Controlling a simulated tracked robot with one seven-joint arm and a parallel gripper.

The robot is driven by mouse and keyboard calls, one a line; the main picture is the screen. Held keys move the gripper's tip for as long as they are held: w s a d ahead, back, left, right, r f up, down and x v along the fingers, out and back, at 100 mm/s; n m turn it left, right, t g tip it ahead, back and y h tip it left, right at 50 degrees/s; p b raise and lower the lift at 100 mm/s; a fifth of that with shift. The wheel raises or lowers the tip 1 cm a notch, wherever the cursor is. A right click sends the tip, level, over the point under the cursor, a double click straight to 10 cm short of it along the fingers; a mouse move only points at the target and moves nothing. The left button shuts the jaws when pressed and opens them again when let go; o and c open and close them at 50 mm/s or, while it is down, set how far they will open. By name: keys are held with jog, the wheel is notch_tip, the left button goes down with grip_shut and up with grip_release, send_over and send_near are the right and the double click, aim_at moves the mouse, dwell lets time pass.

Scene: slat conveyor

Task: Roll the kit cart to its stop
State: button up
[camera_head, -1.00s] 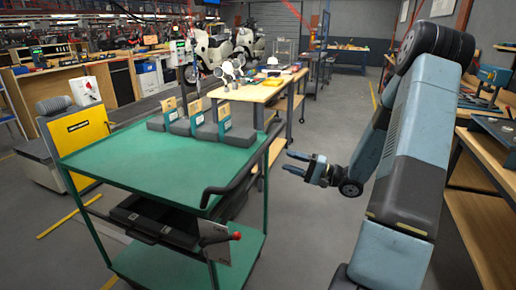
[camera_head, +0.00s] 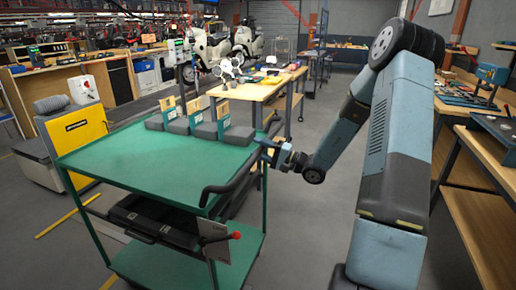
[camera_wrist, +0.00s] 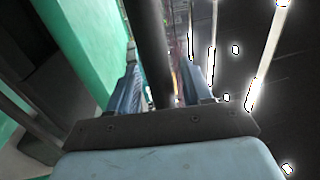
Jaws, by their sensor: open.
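The kit cart (camera_head: 145,165) has a green top, green legs and a lower shelf. It stands in the left and centre of the head view. Its dark bar handle (camera_head: 228,187) runs along the right side of the top. My gripper (camera_head: 264,150) is at the far part of this handle. In the wrist view, my open gripper (camera_wrist: 158,62) has a finger on each side of the dark handle bar (camera_wrist: 149,40). The bar passes between the fingers; I cannot tell whether either finger touches it. I cannot pick out the cart's stop.
Several grey holders with teal boxes (camera_head: 222,117) stand along the cart's far edge. A dark tray (camera_head: 150,215) sits under the top. A red-knobbed lever (camera_head: 236,235) sticks out at the near right corner. A yellow cabinet (camera_head: 75,135) is left. A wooden bench (camera_head: 262,90) stands behind.

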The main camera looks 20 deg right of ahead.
jog(key=shift+w+a+r, duration=0.15)
jog(key=shift+w+a, duration=0.2)
jog(key=shift+a, duration=0.2)
jog(key=shift+c, duration=0.2)
grip_shut()
jog(key=shift+d, duration=0.15)
